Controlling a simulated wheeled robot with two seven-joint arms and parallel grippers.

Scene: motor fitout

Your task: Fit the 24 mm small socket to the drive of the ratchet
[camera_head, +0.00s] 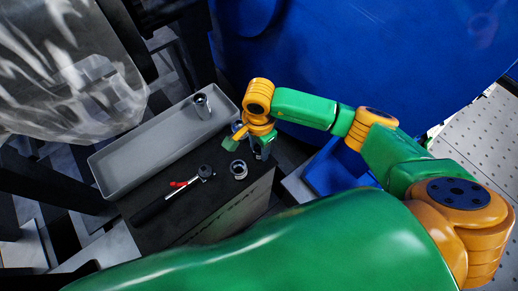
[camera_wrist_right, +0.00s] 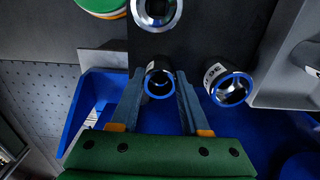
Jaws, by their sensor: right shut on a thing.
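The ratchet (camera_head: 180,188), with a black handle and a red part, lies on the dark top beside the tray. My right gripper (camera_head: 262,153) is at the right edge of that top. In the right wrist view its fingers (camera_wrist_right: 159,88) are shut around a small dark socket (camera_wrist_right: 159,82) with a blue-ringed open end. Its size marking is not readable. A larger ringed socket (camera_head: 238,169) stands on the top between the ratchet and the gripper; it also shows in the wrist view (camera_wrist_right: 157,10). My left gripper is out of view.
A long grey tray (camera_head: 120,179) holds a socket (camera_head: 202,105) near its far end. Another socket (camera_head: 237,127), marked with what looks like 36 in the wrist view (camera_wrist_right: 230,88), is close to my gripper. A blue bin (camera_head: 340,168) is to the right.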

